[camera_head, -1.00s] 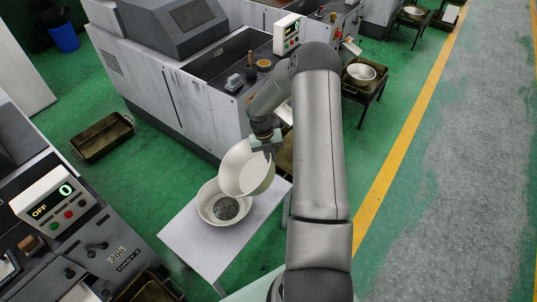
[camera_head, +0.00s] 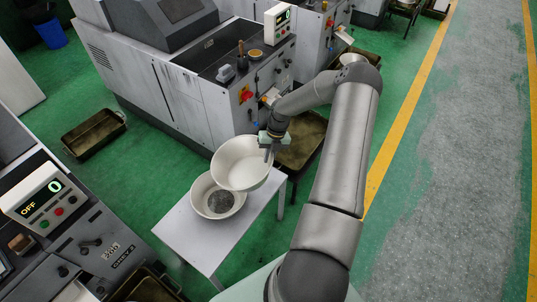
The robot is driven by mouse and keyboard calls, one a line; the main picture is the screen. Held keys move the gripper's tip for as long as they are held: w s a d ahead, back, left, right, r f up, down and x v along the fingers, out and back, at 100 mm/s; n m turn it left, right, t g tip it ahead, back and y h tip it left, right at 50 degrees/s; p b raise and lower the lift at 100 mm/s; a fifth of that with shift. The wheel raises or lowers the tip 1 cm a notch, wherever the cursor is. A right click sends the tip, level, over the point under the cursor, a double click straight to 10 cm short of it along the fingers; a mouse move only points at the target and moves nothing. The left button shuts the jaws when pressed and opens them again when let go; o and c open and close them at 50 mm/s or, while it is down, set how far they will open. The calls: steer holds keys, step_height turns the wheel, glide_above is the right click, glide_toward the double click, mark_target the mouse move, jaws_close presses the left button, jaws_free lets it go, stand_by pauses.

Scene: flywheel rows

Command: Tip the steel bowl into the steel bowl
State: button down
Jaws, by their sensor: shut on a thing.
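A steel bowl (camera_head: 242,165) is held by its rim in my gripper (camera_head: 268,148), which is shut on it. The held bowl is tilted, with its pale inside facing the camera, and it looks empty. The other steel bowl (camera_head: 206,208) stands upright on a small white table (camera_head: 185,228) and holds dark grey bits. The held bowl is up and to the right of the standing bowl and hides part of its rim. I cannot tell whether the two bowls touch.
A grey machine (camera_head: 190,80) stands behind the table, with a brown tray (camera_head: 303,140) to the right. Another machine (camera_head: 75,215) is at the left, and a brown tray (camera_head: 93,133) lies on the green floor. The table's front is clear.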

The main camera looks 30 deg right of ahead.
steer(key=shift+f, duration=0.1)
step_height(320, 180, down, 5)
steer(key=y+b, duration=0.1)
steer(key=b, duration=0.2)
steer(key=y+b, duration=0.1)
steer(key=b, duration=0.2)
steer(key=shift+w+a+t+y, duration=0.1)
steer(key=shift+t+y, duration=0.2)
steer(key=shift+t, duration=0.1)
steer(key=shift+r, duration=0.3)
steer(key=shift+a, duration=0.1)
